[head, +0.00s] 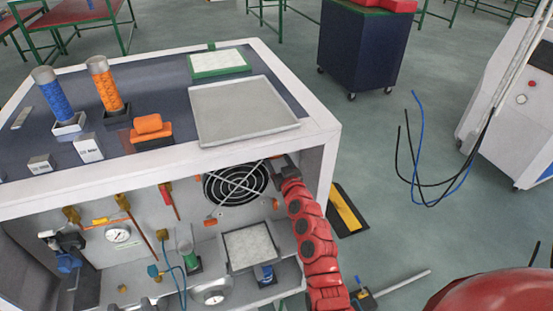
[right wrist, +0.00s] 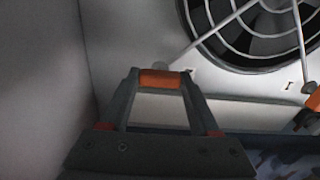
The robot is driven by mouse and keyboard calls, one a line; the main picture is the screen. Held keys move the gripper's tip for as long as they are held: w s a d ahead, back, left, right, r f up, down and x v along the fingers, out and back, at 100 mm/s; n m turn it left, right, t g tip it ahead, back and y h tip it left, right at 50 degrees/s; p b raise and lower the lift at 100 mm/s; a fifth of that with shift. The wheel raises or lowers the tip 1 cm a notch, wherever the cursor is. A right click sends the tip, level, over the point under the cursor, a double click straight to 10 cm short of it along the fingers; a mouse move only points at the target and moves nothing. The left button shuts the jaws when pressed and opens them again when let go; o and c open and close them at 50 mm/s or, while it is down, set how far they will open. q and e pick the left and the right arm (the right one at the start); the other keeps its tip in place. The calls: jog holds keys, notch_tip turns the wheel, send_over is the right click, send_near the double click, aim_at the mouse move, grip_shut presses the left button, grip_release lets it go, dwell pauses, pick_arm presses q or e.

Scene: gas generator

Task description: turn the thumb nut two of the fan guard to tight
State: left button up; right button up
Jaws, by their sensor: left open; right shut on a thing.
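The fan guard (head: 235,184), a round wire grille over a dark fan, is on the back panel of the open cabinet. It fills the upper right of the right wrist view (right wrist: 243,20). My right gripper (head: 277,165) reaches the guard's upper right corner in the head view. In the right wrist view, its fingers are shut on an orange thumb nut (right wrist: 161,79) at the guard's corner. Another orange nut (right wrist: 315,101) shows at the right edge of that view. An orange nut (head: 210,222) is at the guard's lower left. I cannot make out my left gripper.
The cabinet's side wall (head: 327,165) is close beside my right gripper. A grey tray (head: 243,108) lies on the cabinet top. A small square platform (head: 251,247) stands below the fan. A gauge (head: 118,233) and pipes fill the cabinet's left. Loose cables (head: 418,150) hang at the right.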

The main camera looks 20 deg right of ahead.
jog(key=m+b, duration=0.1)
jog(key=m, duration=0.2)
jog(key=shift+f+m, duration=0.15)
jog(key=shift+m, duration=0.25)
jog(key=m+b, duration=0.1)
jog(key=m, duration=0.3)
jog(key=shift+m, duration=0.3)
jog(key=m, duration=0.9)
jog(key=shift+m, duration=0.3)
jog(key=o, duration=1.4)
jog(key=shift+c, duration=0.2)
